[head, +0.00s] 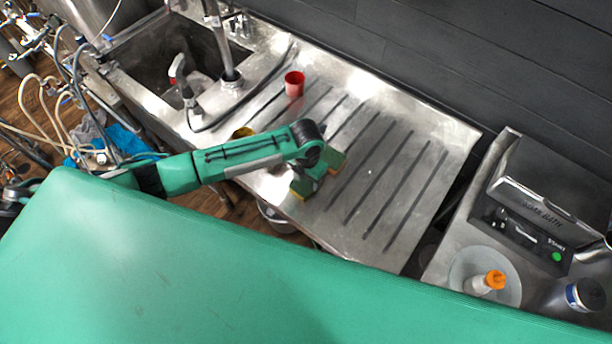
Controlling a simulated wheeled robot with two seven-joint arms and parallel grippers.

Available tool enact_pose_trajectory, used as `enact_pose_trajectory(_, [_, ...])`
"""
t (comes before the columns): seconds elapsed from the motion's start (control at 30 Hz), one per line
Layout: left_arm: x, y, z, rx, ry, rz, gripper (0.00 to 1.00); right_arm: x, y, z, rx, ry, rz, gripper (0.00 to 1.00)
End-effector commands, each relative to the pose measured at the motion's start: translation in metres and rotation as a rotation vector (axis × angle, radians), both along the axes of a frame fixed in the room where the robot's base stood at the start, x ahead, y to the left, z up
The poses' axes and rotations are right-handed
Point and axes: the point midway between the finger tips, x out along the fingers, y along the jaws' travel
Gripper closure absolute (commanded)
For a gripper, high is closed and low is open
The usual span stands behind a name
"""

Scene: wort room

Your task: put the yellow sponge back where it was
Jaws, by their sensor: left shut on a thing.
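My left gripper (317,175) is over the front edge side of the ribbed steel drainboard (440,150), pointing down. The gripper hides the sponge's middle. I cannot tell whether the sponge touches the drainboard or hangs just above it. My right gripper is not in view.
A red cup (294,84) stands behind my left arm. A yellow object (243,132) is partly hidden by that arm. The sink (175,60) with its faucet lies left. A soak bath device (530,215) and an orange-capped bottle (485,283) stand right. The drainboard's right part is clear.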

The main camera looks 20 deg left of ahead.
Motion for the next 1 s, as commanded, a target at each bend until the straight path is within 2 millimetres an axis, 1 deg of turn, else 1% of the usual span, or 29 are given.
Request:
enact_pose_trajectory(0.07, [0.000, 0.000, -0.003, 0.001, 0.001, 0.000, 0.64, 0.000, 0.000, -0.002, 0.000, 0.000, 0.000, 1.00])
enact_pose_trajectory(0.1, [0.000, 0.000, -0.002, 0.000, 0.001, 0.001, 0.35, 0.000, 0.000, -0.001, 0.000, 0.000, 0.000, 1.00])
enact_pose_trajectory(0.17, [0.000, 0.000, -0.002, 0.000, 0.001, 0.001, 0.23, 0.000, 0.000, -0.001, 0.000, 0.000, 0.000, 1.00])
enact_pose_trajectory(0.2, [0.000, 0.000, -0.002, 0.000, 0.001, 0.001, 0.21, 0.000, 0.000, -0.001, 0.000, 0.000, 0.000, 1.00])
enact_pose_trajectory(0.43, [0.000, 0.000, -0.002, 0.000, 0.000, 0.001, 0.21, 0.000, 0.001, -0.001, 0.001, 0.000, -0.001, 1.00])
enact_pose_trajectory(0.53, [0.000, 0.000, 0.003, 0.000, -0.001, 0.000, 0.21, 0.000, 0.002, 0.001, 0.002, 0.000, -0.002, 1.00])
enact_pose_trajectory(0.57, [0.001, 0.000, 0.005, -0.001, -0.002, 0.000, 0.21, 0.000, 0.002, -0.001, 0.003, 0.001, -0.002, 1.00])
enact_pose_trajectory(0.67, [0.002, 0.000, 0.018, -0.002, -0.003, -0.001, 0.21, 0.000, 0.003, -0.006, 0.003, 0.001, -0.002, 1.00])
enact_pose_trajectory(1.0, [0.001, 0.000, 0.089, -0.001, -0.005, -0.001, 0.21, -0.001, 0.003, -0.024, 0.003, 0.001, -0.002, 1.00])
